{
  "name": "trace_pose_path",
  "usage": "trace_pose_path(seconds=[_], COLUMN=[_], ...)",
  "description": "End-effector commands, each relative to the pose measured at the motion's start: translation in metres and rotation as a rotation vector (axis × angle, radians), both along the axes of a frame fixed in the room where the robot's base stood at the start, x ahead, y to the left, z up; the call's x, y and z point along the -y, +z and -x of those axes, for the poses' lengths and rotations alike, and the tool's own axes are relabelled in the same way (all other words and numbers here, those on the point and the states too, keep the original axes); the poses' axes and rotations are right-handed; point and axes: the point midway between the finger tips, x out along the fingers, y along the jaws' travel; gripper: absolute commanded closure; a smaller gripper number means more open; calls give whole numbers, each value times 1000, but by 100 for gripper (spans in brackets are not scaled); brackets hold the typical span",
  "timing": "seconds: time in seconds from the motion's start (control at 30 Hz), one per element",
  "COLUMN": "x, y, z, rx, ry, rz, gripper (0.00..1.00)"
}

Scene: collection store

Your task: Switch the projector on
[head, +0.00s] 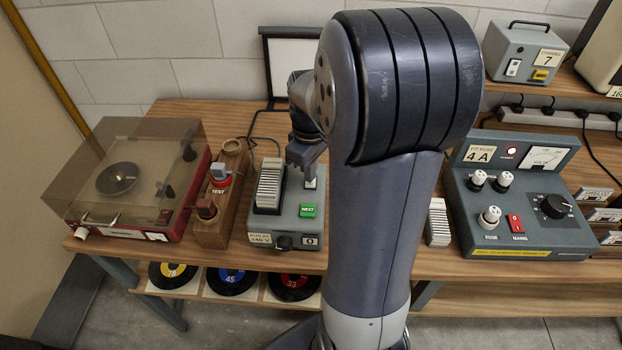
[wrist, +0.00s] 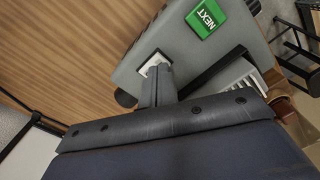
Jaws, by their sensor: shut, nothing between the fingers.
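The projector (head: 272,228) is a grey-green box on the wooden bench, left of my arm. It carries a white slide tray (head: 269,186), a green NEXT button (head: 307,211) and a 240 V label with a dark knob on its front. A white switch (head: 311,183) sits on its top near the back right; it also shows in the wrist view (wrist: 151,62). My gripper (head: 308,168) is shut and empty, pointing down over that switch. In the wrist view the shut fingertips (wrist: 158,70) partly cover the switch; I cannot tell whether they touch it or which way it is set.
A wooden block with a TEST item (head: 207,222) and a record player (head: 125,185) stand left. A small screen (head: 293,65) stands behind. Right of my arm are a loose slide tray (head: 438,222) and a grey power unit (head: 520,200) with a red switch. Cables lie behind.

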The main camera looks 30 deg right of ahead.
Motion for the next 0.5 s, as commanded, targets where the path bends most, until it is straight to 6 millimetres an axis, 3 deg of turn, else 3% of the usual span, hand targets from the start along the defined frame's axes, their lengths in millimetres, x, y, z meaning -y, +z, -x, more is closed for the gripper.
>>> trace_pose_path(seconds=[0.5], x=[0], y=[-4], z=[0], rx=[0], ry=[0], rz=[0], gripper=[100])
